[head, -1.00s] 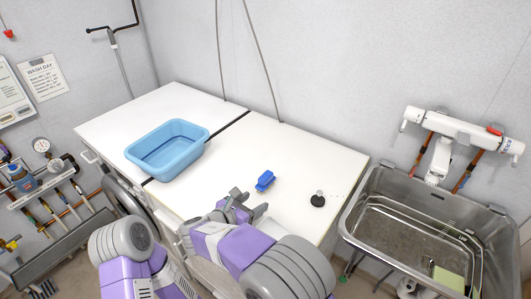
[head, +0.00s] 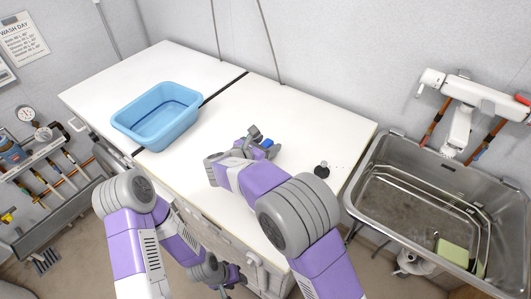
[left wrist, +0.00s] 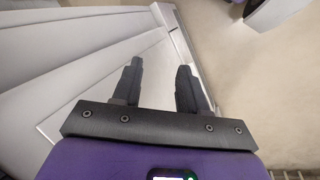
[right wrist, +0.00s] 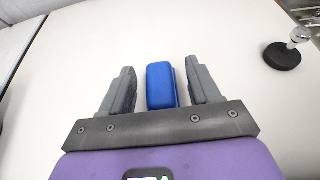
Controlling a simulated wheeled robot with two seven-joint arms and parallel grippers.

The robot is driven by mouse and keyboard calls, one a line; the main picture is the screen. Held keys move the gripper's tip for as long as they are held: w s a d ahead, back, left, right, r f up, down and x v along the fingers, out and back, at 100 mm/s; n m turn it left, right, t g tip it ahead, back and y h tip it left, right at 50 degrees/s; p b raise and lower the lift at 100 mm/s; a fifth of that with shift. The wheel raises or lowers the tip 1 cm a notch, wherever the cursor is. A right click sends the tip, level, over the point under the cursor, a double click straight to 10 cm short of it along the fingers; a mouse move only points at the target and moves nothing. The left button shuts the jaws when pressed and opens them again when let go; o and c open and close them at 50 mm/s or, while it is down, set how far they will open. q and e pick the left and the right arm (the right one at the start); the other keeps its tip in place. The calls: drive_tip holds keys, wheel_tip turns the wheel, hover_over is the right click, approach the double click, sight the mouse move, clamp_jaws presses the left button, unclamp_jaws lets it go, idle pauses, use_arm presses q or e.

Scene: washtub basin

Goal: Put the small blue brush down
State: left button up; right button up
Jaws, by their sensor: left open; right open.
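The small blue brush (head: 267,143) lies on the white worktop, partly hidden by my right gripper (head: 261,142) in the head view. In the right wrist view the blue brush (right wrist: 161,84) sits between the two open fingers of my right gripper (right wrist: 160,68), with a gap on each side. My left gripper (head: 228,275) hangs low beside the front of the white units. The left wrist view shows my left gripper (left wrist: 160,66) open and empty.
A light blue basin (head: 158,118) stands on the left part of the white worktop (head: 290,110). A small black-based object (head: 321,171) stands right of the brush. A metal sink (head: 400,205) with a green sponge (head: 452,250) is at right. The worktop behind the brush is clear.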

drive_tip(key=shift+r, duration=0.1)
clamp_jaws()
